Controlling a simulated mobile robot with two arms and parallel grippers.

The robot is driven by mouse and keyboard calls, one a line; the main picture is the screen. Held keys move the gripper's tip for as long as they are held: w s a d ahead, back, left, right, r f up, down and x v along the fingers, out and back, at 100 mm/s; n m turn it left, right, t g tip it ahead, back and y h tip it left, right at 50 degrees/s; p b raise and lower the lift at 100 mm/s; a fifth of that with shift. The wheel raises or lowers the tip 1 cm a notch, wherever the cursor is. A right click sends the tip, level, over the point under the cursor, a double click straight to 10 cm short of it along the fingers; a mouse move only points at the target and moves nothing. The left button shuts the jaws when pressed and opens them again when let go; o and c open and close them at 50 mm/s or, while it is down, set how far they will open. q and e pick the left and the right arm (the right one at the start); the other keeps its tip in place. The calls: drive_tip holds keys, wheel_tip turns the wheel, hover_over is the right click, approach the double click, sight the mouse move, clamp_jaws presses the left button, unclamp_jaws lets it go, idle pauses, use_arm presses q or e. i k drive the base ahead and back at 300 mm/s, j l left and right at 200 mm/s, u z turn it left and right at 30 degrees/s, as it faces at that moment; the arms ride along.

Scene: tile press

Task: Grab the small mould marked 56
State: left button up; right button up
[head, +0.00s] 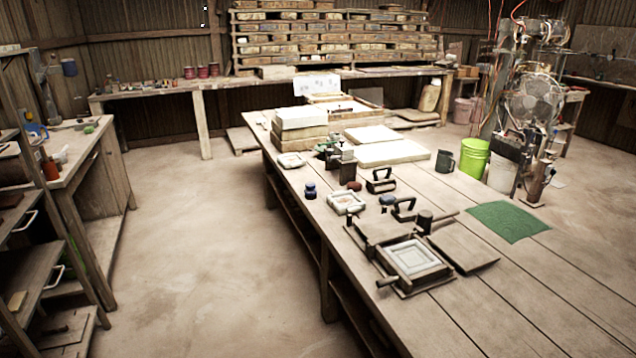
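Several square, pale tile moulds lie on the long wooden table (520,300). A small whitish mould (346,202) lies near the table's left edge, about halfway along. Another small pale mould (291,160) lies farther back, in front of a stack of pale slabs. A larger framed mould (412,257) with a wooden handle sits in the near part of the table. No number 56 can be read on any of them at this size, so I cannot tell which is marked. Neither of my grippers is in view.
A dark flat plate (463,248), handled tools (380,181), a dark blue jar (310,191) and a green mat (508,221) share the table. Shelving (40,250) is at left. The floor (200,240) between is clear.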

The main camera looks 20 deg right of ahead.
sight(343, 201)
drive_tip(key=i+j+z, duration=0.15)
drive_tip(key=i, duration=1.2)
drive_tip(key=i+z, duration=0.75)
drive_tip(key=z, duration=0.15)
